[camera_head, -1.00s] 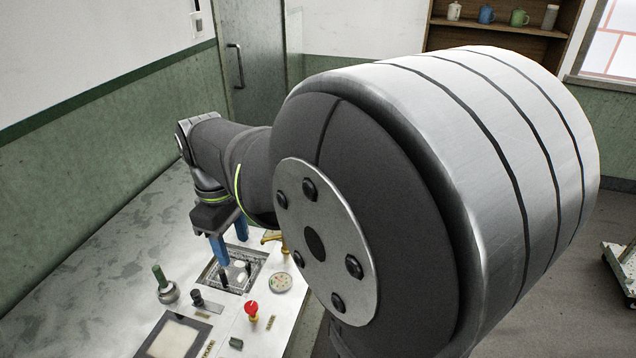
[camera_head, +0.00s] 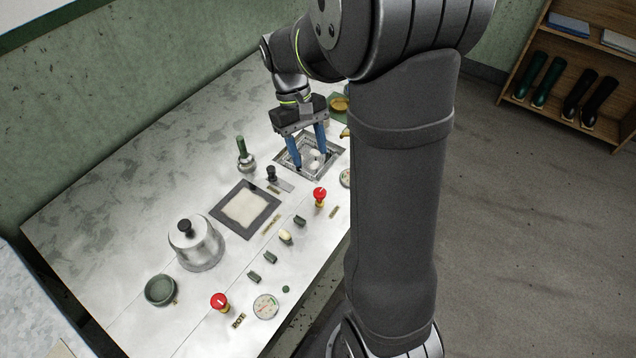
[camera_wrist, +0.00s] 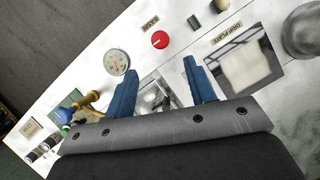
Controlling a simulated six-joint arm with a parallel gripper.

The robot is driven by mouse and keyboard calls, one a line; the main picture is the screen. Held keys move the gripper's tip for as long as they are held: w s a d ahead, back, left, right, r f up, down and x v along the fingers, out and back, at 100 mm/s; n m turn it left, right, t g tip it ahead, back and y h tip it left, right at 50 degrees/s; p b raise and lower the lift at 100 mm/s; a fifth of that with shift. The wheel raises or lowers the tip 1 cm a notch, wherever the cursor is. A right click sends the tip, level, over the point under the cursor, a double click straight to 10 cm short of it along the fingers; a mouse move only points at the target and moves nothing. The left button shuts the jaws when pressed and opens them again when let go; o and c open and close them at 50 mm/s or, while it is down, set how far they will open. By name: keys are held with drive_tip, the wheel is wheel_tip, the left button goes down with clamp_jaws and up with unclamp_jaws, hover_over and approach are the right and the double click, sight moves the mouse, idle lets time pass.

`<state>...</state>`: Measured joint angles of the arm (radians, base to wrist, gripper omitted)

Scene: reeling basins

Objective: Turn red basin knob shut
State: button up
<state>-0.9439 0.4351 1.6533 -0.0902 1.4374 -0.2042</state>
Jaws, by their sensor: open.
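The red basin knob (camera_head: 319,194) is a round red cap on a brass stem, on the metal bench top to the right of the white filter square. In the wrist view the red knob (camera_wrist: 160,40) lies beyond the fingertips, beside a label reading BASIN. My gripper (camera_head: 309,161) has two blue fingers, spread apart and empty, above the square sunken basin (camera_head: 336,153). It is apart from the knob, farther back on the bench. In the wrist view my gripper (camera_wrist: 160,66) frames bare bench and part of the basin between its fingers.
A second red knob (camera_head: 220,302) stands near the front, by a POT label and a gauge (camera_head: 265,306). A lidded metal pot (camera_head: 196,243), a green-handled tool (camera_head: 244,157) and small green knobs stand nearby. Another gauge (camera_wrist: 116,62) is left of the basin knob.

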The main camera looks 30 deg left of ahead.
sight(320, 191)
drive_tip(key=x, duration=1)
drive_tip(key=shift+c, duration=0.2)
drive_tip(key=c, duration=0.9)
